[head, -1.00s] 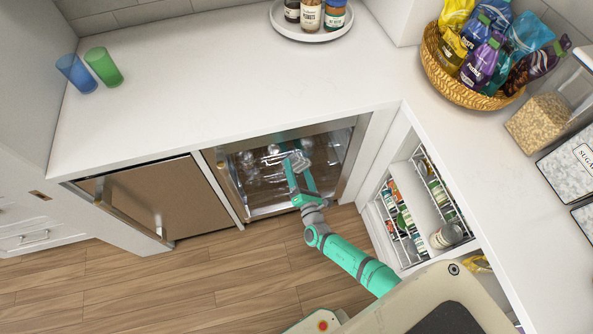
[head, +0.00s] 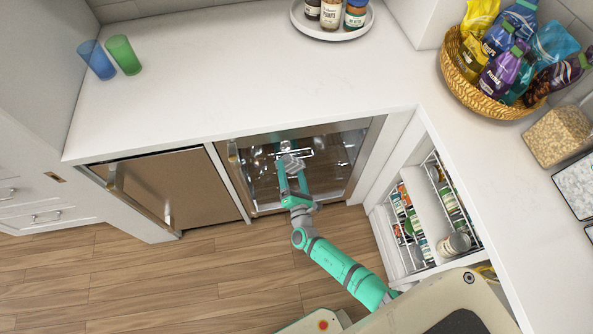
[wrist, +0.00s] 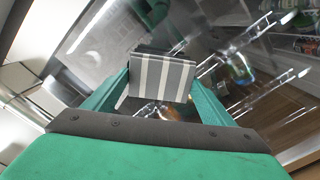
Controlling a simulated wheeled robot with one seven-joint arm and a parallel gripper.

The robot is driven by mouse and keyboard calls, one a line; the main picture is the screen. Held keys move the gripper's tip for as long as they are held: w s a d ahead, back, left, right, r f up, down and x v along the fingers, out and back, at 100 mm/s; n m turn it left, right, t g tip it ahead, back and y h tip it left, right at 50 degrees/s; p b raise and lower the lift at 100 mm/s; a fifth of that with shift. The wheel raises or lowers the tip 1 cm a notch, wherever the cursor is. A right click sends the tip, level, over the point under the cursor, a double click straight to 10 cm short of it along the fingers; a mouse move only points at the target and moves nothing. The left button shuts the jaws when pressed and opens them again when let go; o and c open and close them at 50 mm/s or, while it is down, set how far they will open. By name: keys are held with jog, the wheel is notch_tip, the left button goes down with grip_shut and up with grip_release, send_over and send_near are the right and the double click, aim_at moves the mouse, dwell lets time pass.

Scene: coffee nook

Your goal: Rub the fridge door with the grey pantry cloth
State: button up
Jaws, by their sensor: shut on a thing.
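My gripper (head: 291,172) is in front of the glass-fronted fridge door (head: 345,165) under the counter. In the wrist view, my gripper (wrist: 162,92) is shut on a grey cloth with white stripes (wrist: 163,75), held folded between its fingers. The cloth shows only as a small grey patch (head: 290,161) in the head view. It is close to the glass; I cannot tell whether it touches. Bottles or glassware show dimly through the dark glass.
A brown metal-fronted appliance (head: 180,190) with a bar handle (head: 140,200) stands to the left. A pull-out rack of jars (head: 425,225) is at the right. The counter (head: 230,95) overhangs above, and wood floor (head: 160,270) lies below.

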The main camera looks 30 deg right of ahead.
jog(key=shift+w+a, duration=0.25)
jog(key=shift+a, duration=0.65)
jog(key=shift+w+a, duration=0.25)
jog(key=shift+a, duration=0.6)
jog(key=shift+w+a, duration=0.25)
jog(key=shift+a, duration=0.65)
jog(key=shift+s, duration=0.1)
jog(key=shift+v, duration=2.95)
jog(key=shift+v, duration=1.5)
